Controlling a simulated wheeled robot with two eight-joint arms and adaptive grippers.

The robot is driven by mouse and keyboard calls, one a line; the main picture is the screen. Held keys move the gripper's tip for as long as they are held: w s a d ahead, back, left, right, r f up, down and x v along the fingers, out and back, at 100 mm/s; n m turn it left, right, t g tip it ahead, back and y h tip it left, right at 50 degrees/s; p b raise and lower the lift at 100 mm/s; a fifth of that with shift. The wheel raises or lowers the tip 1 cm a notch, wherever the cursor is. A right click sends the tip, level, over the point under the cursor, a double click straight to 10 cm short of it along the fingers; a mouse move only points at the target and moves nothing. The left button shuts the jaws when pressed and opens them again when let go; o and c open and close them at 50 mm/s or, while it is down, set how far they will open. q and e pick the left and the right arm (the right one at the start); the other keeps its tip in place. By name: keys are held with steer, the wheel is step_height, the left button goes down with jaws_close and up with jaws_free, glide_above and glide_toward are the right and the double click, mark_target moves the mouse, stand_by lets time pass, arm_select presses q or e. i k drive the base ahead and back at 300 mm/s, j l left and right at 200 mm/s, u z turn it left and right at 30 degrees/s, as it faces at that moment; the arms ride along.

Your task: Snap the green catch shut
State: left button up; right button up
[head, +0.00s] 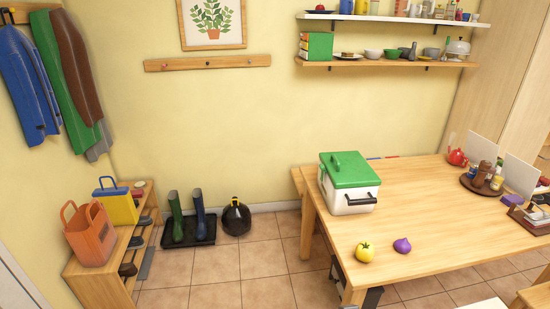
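A white cooler box with a green lid (350,168) stands on the back left part of the wooden table. The lid lies on top of the white body (338,202). A small green piece (336,160) stands up on the lid's left part; I cannot tell whether it is the catch or a handle, or whether it is fastened. A black handle (358,201) is on the box's front right side. Neither of my grippers is in view.
A yellow tomato (365,252) and a purple onion (402,246) lie on the table (450,215) in front of the box. The middle of the table is clear.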

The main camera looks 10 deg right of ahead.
mark_target(321, 167)
steer(key=i+j+u, duration=0.1)
steer(key=i, duration=0.6)
steer(key=i+j+u, duration=0.15)
steer(key=i, duration=0.55)
steer(key=i+z, duration=0.25)
steer(key=z, duration=0.15)
steer(key=i+j+z, duration=0.15)
steer(key=z, duration=0.2)
steer(key=i+j+z, duration=0.25)
steer(key=z, duration=0.15)
steer(key=i+j+z, duration=0.2)
steer(key=z, duration=0.2)
